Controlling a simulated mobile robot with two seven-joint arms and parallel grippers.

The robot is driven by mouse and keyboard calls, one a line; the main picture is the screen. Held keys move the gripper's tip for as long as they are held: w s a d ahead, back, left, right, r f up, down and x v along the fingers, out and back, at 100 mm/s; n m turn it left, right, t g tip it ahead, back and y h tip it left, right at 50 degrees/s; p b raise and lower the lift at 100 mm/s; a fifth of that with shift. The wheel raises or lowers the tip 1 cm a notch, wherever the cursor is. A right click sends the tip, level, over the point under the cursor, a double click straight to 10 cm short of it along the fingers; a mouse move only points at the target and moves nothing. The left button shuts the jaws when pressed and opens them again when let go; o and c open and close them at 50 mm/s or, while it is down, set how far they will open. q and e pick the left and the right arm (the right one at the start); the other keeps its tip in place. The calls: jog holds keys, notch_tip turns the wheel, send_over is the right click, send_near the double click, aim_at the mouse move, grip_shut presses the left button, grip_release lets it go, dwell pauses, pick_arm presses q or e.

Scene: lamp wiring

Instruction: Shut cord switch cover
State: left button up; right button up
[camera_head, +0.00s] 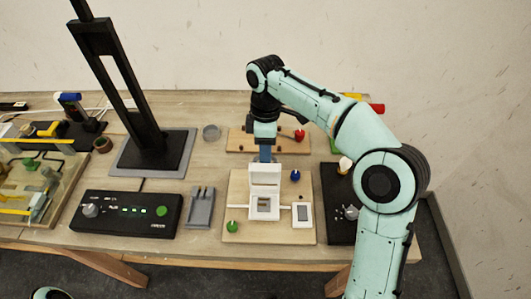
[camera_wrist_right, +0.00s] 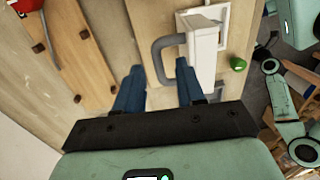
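The cord switch is a small white box (camera_head: 264,207) on a light wooden board. Its white cover (camera_head: 265,174) stands raised at the box's far side, so the switch is open. In the right wrist view the white cover (camera_wrist_right: 206,32) shows near the top, with a grey loop-shaped part beside it. My right gripper (camera_head: 265,153) is just behind the raised cover in the head view. Its blue fingers (camera_wrist_right: 160,72) are spread apart near the grey loop, and nothing is clearly held. Whether a finger touches the cover cannot be told. My left gripper is out of view.
A black control box (camera_head: 126,214) and a grey cradle (camera_head: 200,207) are to the left. A black lamp stand (camera_head: 153,150) rises behind them. Blue (camera_head: 295,175) and green (camera_head: 232,226) knobs stand on the switch's board. A dark panel (camera_head: 338,190) lies on the right.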

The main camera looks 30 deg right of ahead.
jog(key=shift+f, duration=0.4)
grip_shut()
